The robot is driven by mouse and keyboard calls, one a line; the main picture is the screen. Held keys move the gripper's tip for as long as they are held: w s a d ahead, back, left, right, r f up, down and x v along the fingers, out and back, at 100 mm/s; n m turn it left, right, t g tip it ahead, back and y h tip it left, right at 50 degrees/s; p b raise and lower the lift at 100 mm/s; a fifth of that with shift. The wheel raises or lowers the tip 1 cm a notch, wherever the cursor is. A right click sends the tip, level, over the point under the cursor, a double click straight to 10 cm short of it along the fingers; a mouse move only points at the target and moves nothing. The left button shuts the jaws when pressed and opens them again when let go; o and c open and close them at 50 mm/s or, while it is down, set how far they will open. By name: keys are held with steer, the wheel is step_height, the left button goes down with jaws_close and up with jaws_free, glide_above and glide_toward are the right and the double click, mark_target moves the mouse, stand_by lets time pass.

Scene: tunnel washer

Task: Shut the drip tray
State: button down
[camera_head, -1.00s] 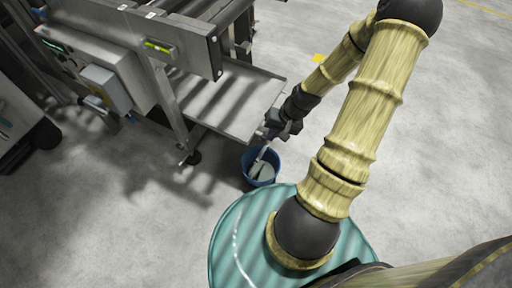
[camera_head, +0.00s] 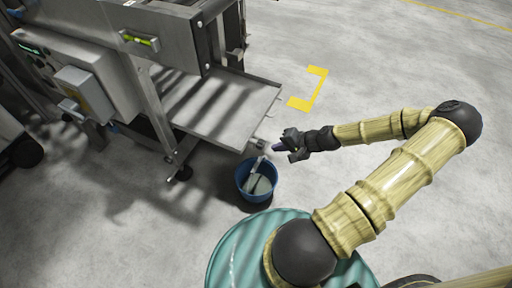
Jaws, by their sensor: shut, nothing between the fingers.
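The drip tray (camera_head: 222,112) is a flat grey metal tray. It sticks out from under the washer's frame towards the right, so it stands pulled out. A small metal fitting (camera_head: 259,143) shows at its near right corner. My gripper (camera_head: 281,147) is just right of that corner, pointing left at it. Its fingers are dark and small in the picture, and shut with nothing held. A small gap seems to lie between the fingertips and the fitting; I cannot tell for sure whether they touch.
A blue bucket (camera_head: 243,185) with a pale object in it stands on the floor below the tray's near corner. The washer's frame leg (camera_head: 163,125) is left of it. A yellow floor marking (camera_head: 318,88) lies right of the tray on clear floor.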

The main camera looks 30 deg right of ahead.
steer(key=b, duration=0.4)
glide_toward(244, 148)
step_height(244, 148, down, 4)
steer(key=w+a+b, duration=0.1)
steer(key=w+a, duration=0.2)
steer(key=shift+w+r, duration=0.1)
